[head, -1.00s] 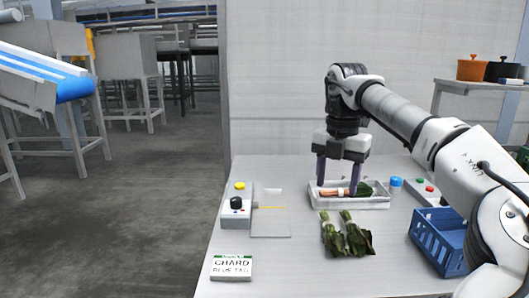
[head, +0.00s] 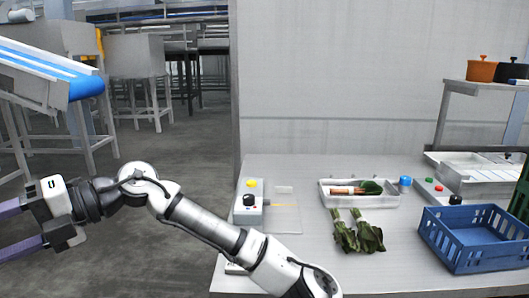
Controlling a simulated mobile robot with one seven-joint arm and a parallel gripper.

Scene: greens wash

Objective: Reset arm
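My gripper (head: 20,226) is at the far left of the head view, out over the floor and clear of the table. Its two purple fingers are spread wide apart with nothing visible between them; their tips run to the picture's left edge. My arm stretches from the lower middle to the left, across the table's front left corner. A bunch with orange-red stems and green leaves (head: 357,188) lies in the white tray (head: 379,202). Two leafy green bunches (head: 358,236) lie on the table in front of the tray.
A blue crate (head: 472,240) stands at the table's right, with a metal basin (head: 484,176) behind it. A control box with yellow and black knobs (head: 249,209) and a flat plate (head: 283,219) are at the left. A blue-capped jar (head: 405,183) stands beside the tray. My arm mostly covers the card.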

